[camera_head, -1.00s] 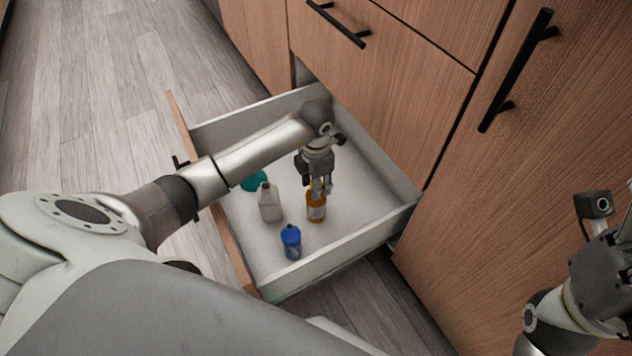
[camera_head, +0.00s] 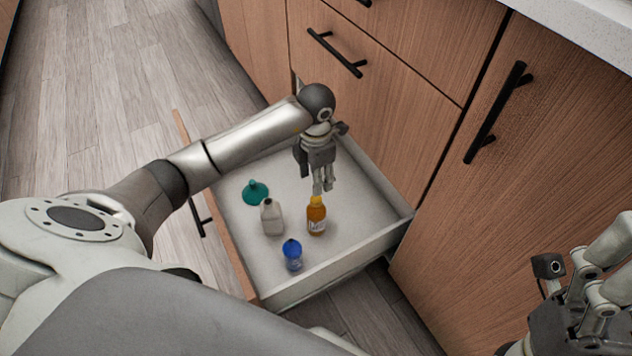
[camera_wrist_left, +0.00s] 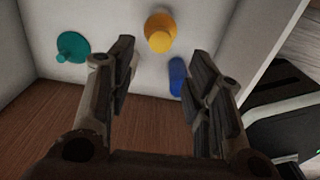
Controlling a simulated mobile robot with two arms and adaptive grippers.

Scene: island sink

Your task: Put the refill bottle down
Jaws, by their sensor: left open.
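The refill bottle appears to be the amber bottle (camera_head: 316,219) with a yellow cap and pale label. It stands upright on the drawer floor, and its cap shows in the left wrist view (camera_wrist_left: 160,38). My left gripper (camera_head: 322,187) points down just above the cap. In the left wrist view my left gripper (camera_wrist_left: 163,62) has its fingers apart with nothing between them, and the bottle is beyond the fingertips. My right gripper (camera_head: 592,298) is at the lower right, outside the drawer. Whether it is open or shut is unclear.
The open drawer (camera_head: 365,198) also holds a grey-white jug (camera_head: 271,219), a blue bottle (camera_head: 292,256) and a teal funnel (camera_head: 255,193). The drawer's right part is clear. Wooden cabinet fronts (camera_head: 400,110) with black handles rise behind it.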

